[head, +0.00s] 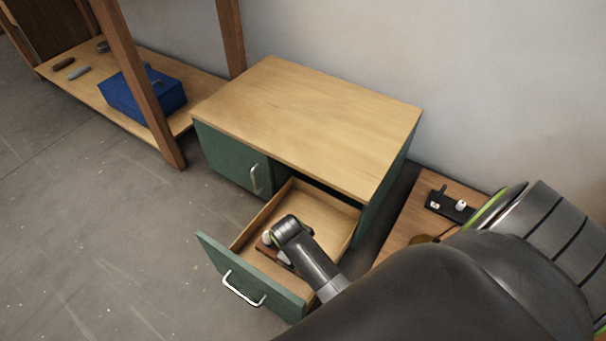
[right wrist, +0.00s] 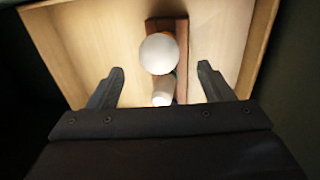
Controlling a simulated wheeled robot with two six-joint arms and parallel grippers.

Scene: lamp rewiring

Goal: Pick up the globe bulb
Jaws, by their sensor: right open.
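The globe bulb (right wrist: 158,54) is a round white ball on a dark wooden holder (right wrist: 181,60) inside the open drawer. A second, narrower white bulb (right wrist: 163,91) sits just nearer on the same holder. My right gripper (right wrist: 160,67) is open, with one finger on each side of the bulbs and clear space between; it is not touching the globe. In the head view my right wrist reaches down into the drawer and covers most of the holder; a small pale part of a bulb (head: 267,238) shows beside it. My left gripper is not in view.
The drawer (head: 322,213) has wooden walls and a green front with a metal handle (head: 243,289). It extends from a green cabinet (head: 300,115) with a bare wooden top. A low board (head: 400,236) with a black fixture lies at right. A blue box (head: 143,96) sits on the left shelf.

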